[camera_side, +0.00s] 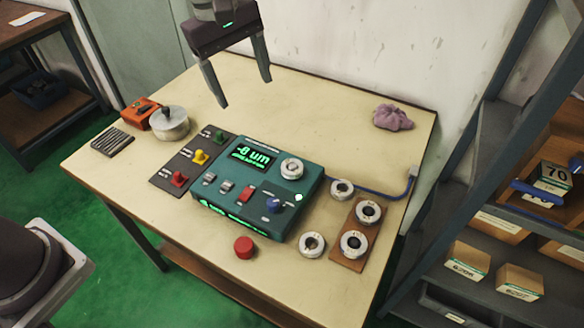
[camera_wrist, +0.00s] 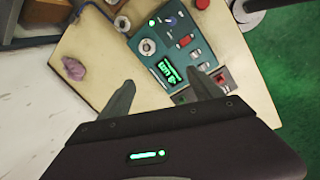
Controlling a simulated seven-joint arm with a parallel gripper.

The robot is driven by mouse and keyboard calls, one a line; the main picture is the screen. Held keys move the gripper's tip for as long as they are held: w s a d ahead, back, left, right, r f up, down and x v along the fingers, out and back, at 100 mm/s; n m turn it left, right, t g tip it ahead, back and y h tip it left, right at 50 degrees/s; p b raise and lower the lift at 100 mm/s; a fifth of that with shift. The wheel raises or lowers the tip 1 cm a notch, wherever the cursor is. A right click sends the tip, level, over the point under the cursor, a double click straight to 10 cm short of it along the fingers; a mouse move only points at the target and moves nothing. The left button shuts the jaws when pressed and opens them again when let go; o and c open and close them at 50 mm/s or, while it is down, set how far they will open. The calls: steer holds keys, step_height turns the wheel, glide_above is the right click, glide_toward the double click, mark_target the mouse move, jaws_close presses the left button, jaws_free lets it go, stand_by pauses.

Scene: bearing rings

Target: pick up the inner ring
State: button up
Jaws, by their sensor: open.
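My gripper (camera_side: 246,93) is open and empty, high above the far part of the table; its fingers also show in the wrist view (camera_wrist: 160,77). Several silvery bearing rings lie at the right. One ring (camera_side: 291,169) sits on top of the teal gauge box (camera_side: 225,196), and it also shows in the wrist view (camera_wrist: 147,47). Another ring (camera_side: 342,190) lies on the table beside the box, and one more (camera_side: 312,245) lies nearer the front. Two rings with dark centres (camera_side: 368,212) (camera_side: 354,244) sit on a brown board (camera_side: 340,255). I cannot tell which is the inner ring.
The gauge box display reads "-8 um". Left of it are a dark panel (camera_side: 160,180) with coloured switches, a round metal pot (camera_side: 169,123) and an orange box (camera_side: 140,114). A red button (camera_side: 244,247) stands in front; a purple cloth (camera_side: 392,117) lies at the back right.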

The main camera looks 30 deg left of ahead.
mark_target(291, 165)
steer(key=w+d+f+n, duration=0.1)
steer(key=w+d+f, duration=0.1)
steer(key=f, duration=0.6)
steer(key=w+d+f+n+g+y, duration=0.1)
steer(key=w+d+f+n, duration=0.1)
steer(key=f, duration=0.5)
steer(key=w+d+f+n, duration=0.2)
steer(key=f, duration=0.6)
steer(key=shift+w+d+f, duration=0.1)
steer(key=shift+d+f, duration=0.05)
steer(key=shift+f, duration=0.2)
jaws_close()
